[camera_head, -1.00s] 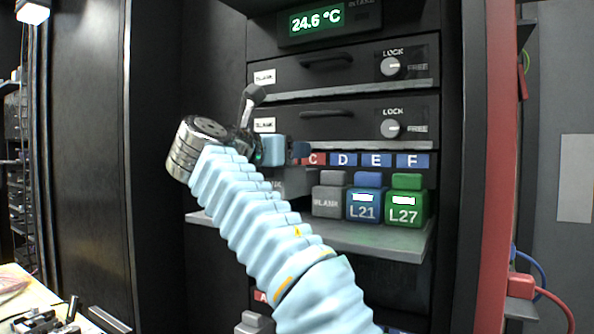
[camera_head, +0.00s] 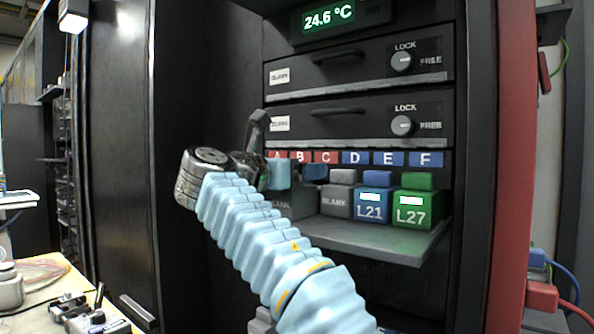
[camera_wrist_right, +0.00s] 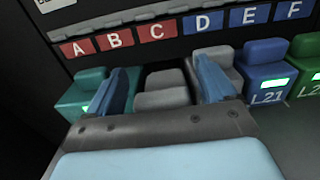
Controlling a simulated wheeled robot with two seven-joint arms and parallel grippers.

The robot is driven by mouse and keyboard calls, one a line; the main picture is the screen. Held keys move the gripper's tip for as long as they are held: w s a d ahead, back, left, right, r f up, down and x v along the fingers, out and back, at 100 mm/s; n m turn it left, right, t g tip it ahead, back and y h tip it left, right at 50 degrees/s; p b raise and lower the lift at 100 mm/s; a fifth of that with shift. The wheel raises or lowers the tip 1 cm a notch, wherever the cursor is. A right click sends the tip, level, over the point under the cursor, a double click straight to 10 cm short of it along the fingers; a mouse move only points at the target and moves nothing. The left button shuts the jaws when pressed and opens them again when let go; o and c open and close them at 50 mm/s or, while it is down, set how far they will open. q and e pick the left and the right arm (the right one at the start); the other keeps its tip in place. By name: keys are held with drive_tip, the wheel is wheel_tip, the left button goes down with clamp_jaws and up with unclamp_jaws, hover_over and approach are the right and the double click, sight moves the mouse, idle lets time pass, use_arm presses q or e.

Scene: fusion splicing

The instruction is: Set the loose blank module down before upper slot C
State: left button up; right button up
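My right gripper (camera_wrist_right: 165,88) shows from behind in the right wrist view, with one blue finger on each side of a grey module (camera_wrist_right: 162,97) below label C (camera_wrist_right: 157,29). The fingers stand wide apart, with a narrow gap beside the module's raised top, so the gripper looks open. In the head view, my right gripper (camera_head: 312,172) is over the left part of the shelf. The grey module (camera_head: 303,203) is partly hidden there behind my arm. Upper slot C's red label (camera_head: 326,157) is visible above. My left gripper is not in view.
On the shelf (camera_head: 385,244), to the right, stand a grey BLANK module (camera_head: 337,202), blue L21 (camera_head: 371,206) and green L27 (camera_head: 414,210). A green module (camera_wrist_right: 78,97) stands at the left in the wrist view. Drawers with lock knobs (camera_head: 402,125) are above.

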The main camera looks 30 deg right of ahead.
drive_tip(key=shift+r, duration=0.2)
drive_tip(key=v, duration=1.2)
